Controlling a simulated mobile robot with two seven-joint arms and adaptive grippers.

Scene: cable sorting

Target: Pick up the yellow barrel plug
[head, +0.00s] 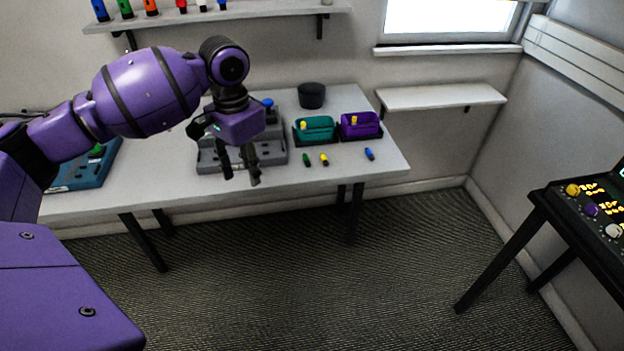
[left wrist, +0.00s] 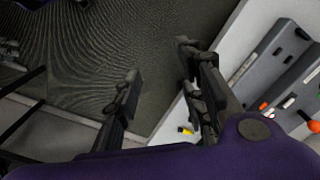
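A small yellow barrel plug (head: 324,159) lies near the front edge of the grey table, between a green plug (head: 306,160) and a blue plug (head: 369,154). In the left wrist view a small yellow piece (left wrist: 185,130) shows at the table edge, beside the right-hand finger, which may hide part of it. My left gripper (head: 240,175) hangs over the front of the table, left of the yellow plug and apart from it. Its fingers are spread with nothing between them, as the left wrist view (left wrist: 158,68) also shows. My right gripper is out of view.
A grey fixture block (head: 272,153) stands behind my left gripper. A teal bin (head: 316,132) and a purple bin (head: 362,128), each with a yellow piece showing, stand behind the plugs. A black round container (head: 311,95) is farther back. The table's right end is clear.

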